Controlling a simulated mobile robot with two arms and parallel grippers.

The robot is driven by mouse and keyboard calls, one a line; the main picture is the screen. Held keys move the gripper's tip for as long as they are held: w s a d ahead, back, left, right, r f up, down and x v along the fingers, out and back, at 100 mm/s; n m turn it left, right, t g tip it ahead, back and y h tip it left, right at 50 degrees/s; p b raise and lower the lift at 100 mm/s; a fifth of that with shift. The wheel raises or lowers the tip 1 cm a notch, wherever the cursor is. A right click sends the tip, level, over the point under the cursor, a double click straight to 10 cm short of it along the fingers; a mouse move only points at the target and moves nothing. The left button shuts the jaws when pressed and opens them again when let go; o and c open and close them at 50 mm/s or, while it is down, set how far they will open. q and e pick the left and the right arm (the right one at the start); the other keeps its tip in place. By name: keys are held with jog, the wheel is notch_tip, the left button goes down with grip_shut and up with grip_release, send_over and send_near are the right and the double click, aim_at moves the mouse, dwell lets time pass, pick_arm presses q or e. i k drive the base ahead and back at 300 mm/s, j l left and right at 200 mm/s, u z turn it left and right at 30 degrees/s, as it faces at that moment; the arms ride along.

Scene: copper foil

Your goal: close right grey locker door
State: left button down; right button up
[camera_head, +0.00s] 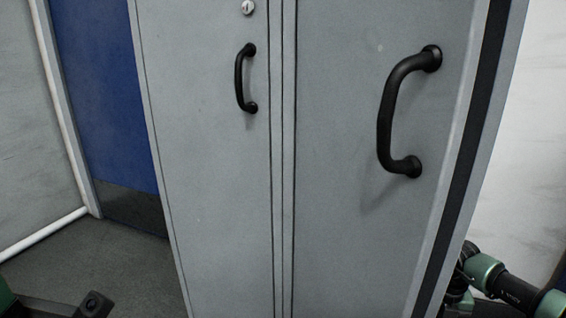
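The right grey locker door (350,220) fills the middle right of the head view, with a black curved handle (384,125) near its right side. A dark vertical strip (470,160) runs along its right edge, with a grey edge beyond it. I cannot tell for sure how far the door stands open. My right arm (510,288), green and black, shows at the lower right, partly hidden behind the locker's right edge; its gripper cannot be made out. Only small parts of my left arm show at the lower left, without a visible gripper. Nothing touches the handle.
The left grey locker door (205,160) looks flush, with a smaller black handle (240,80) and a round lock (248,7). A blue door (105,90) stands behind at the left. Dark floor (60,260) is clear there. A pale wall (530,150) is at the right.

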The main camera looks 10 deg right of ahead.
aim_at(384, 94)
jog(key=k, duration=1)
